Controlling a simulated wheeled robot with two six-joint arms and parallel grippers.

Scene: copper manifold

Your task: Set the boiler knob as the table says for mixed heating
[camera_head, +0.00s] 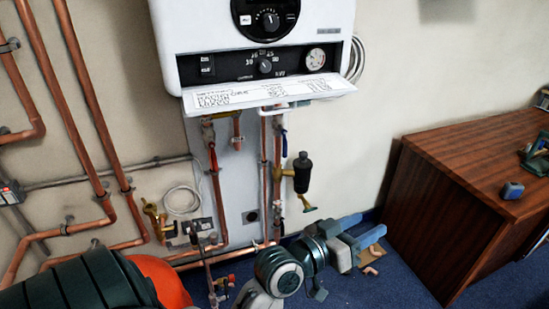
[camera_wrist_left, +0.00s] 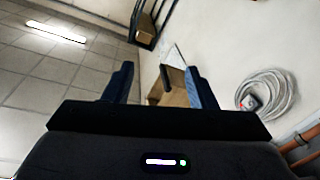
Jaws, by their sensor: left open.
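The white boiler (camera_head: 172,40) hangs on the wall at the top of the head view. Its dark panel has a small round knob (camera_head: 265,66) with a printed scale around it, and a larger dial (camera_head: 271,20) above. The exact pointer settings are too small to read. A printed table (camera_head: 268,92) is on a white flap under the panel; its text is unreadable here. My left gripper (camera_head: 362,229) is low, right of the pipes, well below the knob and apart from it. Its blue fingers are open and empty, also in the left wrist view (camera_wrist_left: 161,85). My right gripper is not seen.
A pressure gauge (camera_head: 315,59) sits right of the knob. Copper pipes (camera_head: 90,100) run along the left wall. A black-topped brass valve (camera_head: 302,172) stands out below the boiler. A wooden desk (camera_head: 440,200) is at right. The wall between boiler and desk is mostly clear.

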